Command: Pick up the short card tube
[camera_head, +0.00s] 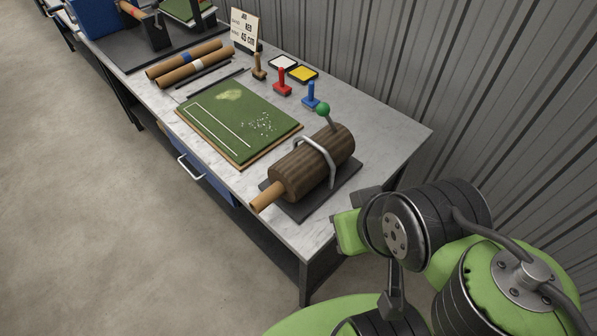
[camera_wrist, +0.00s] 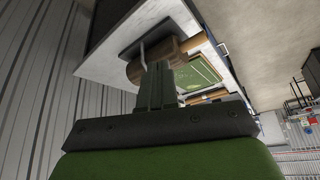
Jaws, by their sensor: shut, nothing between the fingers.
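A short tan tube end (camera_head: 268,196) sticks out of the near end of a dark brown ridged roller (camera_head: 305,168). How far it runs inside is hidden. Two longer brown card tubes (camera_head: 195,70) lie side by side at the back left, one with a blue band. Another brown tube with an orange-red band (camera_head: 132,9) is partly seen at the top edge. I cannot tell which is the short card tube. My gripper (camera_wrist: 156,68) is shut and empty in the wrist view, apart from the tubes. It points toward the table, and its fingers overlap the roller in the picture.
The roller lies on a dark plate under a metal hoop. A green turf mat (camera_head: 240,120), red stamp (camera_head: 282,82), blue stamp (camera_head: 311,96), yellow pad (camera_head: 303,73) and sign card (camera_head: 244,30) stand on the table. A corrugated wall (camera_head: 470,90) runs behind. The table's near right corner is bare.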

